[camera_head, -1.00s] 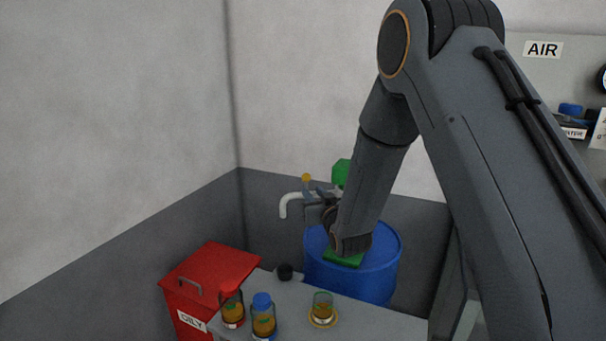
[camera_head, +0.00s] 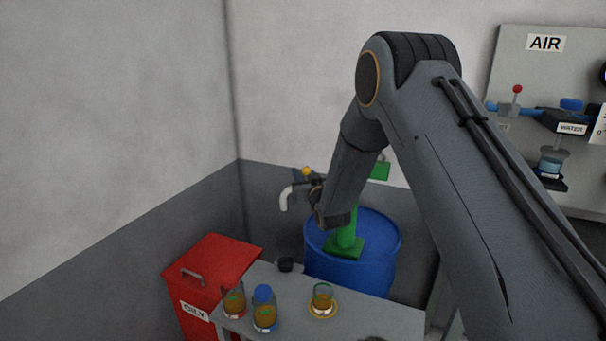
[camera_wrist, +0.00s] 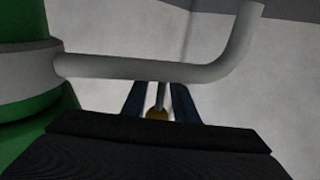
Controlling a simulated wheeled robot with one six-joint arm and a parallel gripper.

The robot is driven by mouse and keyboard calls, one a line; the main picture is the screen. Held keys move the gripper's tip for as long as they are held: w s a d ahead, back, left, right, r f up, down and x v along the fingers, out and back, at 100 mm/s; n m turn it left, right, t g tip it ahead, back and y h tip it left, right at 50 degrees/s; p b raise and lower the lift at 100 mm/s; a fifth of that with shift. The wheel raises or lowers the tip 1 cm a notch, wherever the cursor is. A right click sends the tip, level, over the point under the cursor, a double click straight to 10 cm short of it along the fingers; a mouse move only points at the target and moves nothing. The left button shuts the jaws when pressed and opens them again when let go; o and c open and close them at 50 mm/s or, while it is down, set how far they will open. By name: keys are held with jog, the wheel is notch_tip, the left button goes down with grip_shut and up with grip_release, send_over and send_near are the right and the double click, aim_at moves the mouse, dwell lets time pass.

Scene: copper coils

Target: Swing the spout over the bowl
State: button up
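The pale spout (camera_head: 284,200) juts left from the green pump (camera_head: 346,237) on a blue drum (camera_head: 388,262); its end bends down. In the wrist view the spout (camera_wrist: 150,67) leaves a collar at left and bends at right. A yellow knob (camera_head: 306,171) on a thin stem stands by the spout. My gripper (camera_wrist: 156,88) has its two dark blue fingers apart, one on each side of the knob's stem, with gaps showing. In the head view my gripper (camera_head: 303,176) is at the spout, partly hidden by my wrist.
The grey table (camera_head: 285,308) holds several jars, among them a blue-capped one (camera_head: 264,308) and one on a yellow dish (camera_head: 323,300). A red bin (camera_head: 215,270) stands at left. Walls lie behind. A panel marked AIR (camera_head: 530,70) with a red-knobbed valve is at right.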

grip_shut()
